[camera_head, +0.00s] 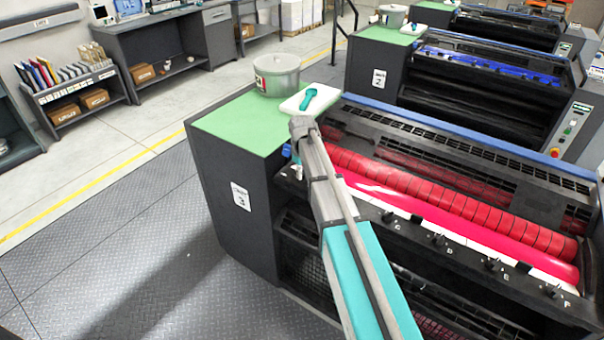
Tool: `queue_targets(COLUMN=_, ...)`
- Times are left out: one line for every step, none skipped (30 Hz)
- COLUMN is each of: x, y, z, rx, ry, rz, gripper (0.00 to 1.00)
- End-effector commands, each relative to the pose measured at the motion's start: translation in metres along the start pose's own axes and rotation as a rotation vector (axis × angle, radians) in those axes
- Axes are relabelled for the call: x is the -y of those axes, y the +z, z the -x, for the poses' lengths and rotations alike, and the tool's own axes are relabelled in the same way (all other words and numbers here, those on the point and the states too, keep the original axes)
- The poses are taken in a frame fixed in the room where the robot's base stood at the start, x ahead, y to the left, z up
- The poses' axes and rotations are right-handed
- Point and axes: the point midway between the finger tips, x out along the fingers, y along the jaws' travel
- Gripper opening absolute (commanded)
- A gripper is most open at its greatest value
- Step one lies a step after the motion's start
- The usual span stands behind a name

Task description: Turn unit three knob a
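Unit three (241,196) is the nearest press, with a 3 label on its dark left side panel. A row of small black knobs runs along its front rail below the red rollers. Knob C (388,216), knob D (438,240), knob E (490,265) and knob F (550,292) show right of my arm. My arm crosses the left end of the rail, where knobs A and B are not clearly visible. My gripper (297,168) is at the rail's left end, mostly hidden by my wrist. I cannot tell whether its fingers are open or touch a knob.
A lidded grey ink can (277,76) and a white tray (293,105) with a teal tool (309,98) stand on the unit's green top (225,125). Unit two (379,80) is behind. Clear floor lies to the left, with shelves and desks beyond.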

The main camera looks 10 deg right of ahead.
Motion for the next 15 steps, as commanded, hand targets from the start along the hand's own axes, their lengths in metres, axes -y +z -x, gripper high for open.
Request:
queue_targets(x=0.0001, y=0.0002, z=-0.0001, rx=0.0, ry=0.0, rz=0.001, gripper=0.25)
queue_targets(x=0.0001, y=0.0002, z=-0.0001, rx=0.0, ry=0.0, rz=0.001, gripper=0.3)
queue_targets(x=0.0001, y=0.0002, z=-0.0001, rx=0.0, ry=0.0, rz=0.0, gripper=0.38)
queue_targets(x=0.0001, y=0.0002, z=-0.0001, rx=0.0, ry=0.0, rz=0.0, gripper=0.43)
queue_targets(x=0.0001, y=0.0002, z=-0.0001, rx=0.0, ry=0.0, rz=0.0, gripper=0.49)
queue_targets(x=0.0001, y=0.0001, z=0.0, rx=0.0, ry=0.0, rz=0.0, gripper=0.5)
queue_targets(x=0.0, y=0.0001, z=0.0, rx=0.0, ry=0.0, rz=0.0, gripper=0.5)
queue_targets(x=0.0, y=0.0001, z=0.0, rx=0.0, ry=0.0, rz=0.0, gripper=0.5)
queue_targets(x=0.0, y=0.0, z=0.0, rx=0.0, ry=0.0, rz=0.0, gripper=0.5)
queue_targets(x=0.0, y=0.0, z=0.0, rx=0.0, ry=0.0, rz=0.0, gripper=0.5)
queue_targets(x=0.0, y=0.0, z=0.0, rx=0.0, ry=0.0, rz=-0.001, gripper=0.5)
queue_targets(x=0.0, y=0.0, z=0.0, rx=0.0, ry=0.0, rz=-0.001, gripper=0.5)
queue_targets(x=0.0, y=0.0, z=0.0, rx=0.0, ry=0.0, rz=-0.001, gripper=0.5)
queue_targets(x=0.0, y=0.0, z=0.0, rx=0.0, ry=0.0, rz=-0.001, gripper=0.5)
queue_targets(x=0.0, y=0.0, z=0.0, rx=0.0, ry=0.0, rz=-0.001, gripper=0.5)
